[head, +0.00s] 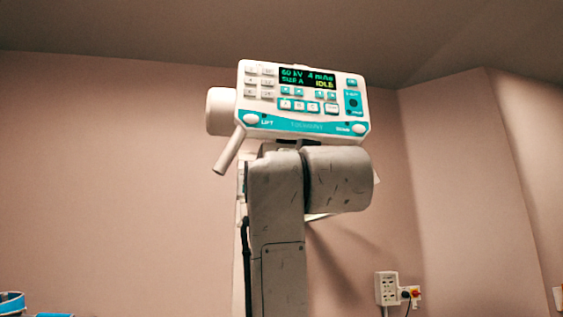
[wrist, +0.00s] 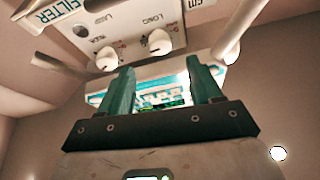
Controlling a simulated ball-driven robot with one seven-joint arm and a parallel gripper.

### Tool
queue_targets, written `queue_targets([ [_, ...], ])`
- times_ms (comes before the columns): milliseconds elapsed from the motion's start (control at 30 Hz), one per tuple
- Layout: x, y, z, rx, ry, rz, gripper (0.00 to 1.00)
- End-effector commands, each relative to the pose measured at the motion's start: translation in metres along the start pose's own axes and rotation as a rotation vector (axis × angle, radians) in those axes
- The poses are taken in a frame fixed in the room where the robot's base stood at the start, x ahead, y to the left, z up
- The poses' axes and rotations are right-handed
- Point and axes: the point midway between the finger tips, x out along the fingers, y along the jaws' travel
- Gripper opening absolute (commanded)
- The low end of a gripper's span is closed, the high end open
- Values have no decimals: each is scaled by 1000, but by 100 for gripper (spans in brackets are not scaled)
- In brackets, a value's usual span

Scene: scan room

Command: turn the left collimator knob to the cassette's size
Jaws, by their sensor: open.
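In the wrist view, the left collimator knob (wrist: 106,58) is a round white knob on the light collimator face, above and left of my gripper's fingertips. The right knob (wrist: 159,41), under the word LONG, is above the gap between the fingers. My gripper (wrist: 157,66) is open, with two teal fingers pointing up toward the collimator. Nothing shows between them but the background panel. The fingers look apart from both knobs. The knob's exact setting is too blurred to read. The cassette cannot be made out in either view, and the head view does not show my gripper or the knobs.
The control panel (head: 302,98), white and teal with a lit display reading IDLE, stands high in the head view. A white handle (head: 229,151) sticks out at its lower left. A wall socket (head: 387,288) with plugs is at lower right. A blue-rimmed object (head: 12,303) shows at lower left.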

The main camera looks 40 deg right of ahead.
Motion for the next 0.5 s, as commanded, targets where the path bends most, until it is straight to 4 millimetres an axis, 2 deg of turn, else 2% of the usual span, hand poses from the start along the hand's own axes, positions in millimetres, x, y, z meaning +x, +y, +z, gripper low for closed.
queue_targets([
  [300,59,0,-2,-1,-2,1,64],
  [500,82,0,-1,-1,-1,1,64],
])
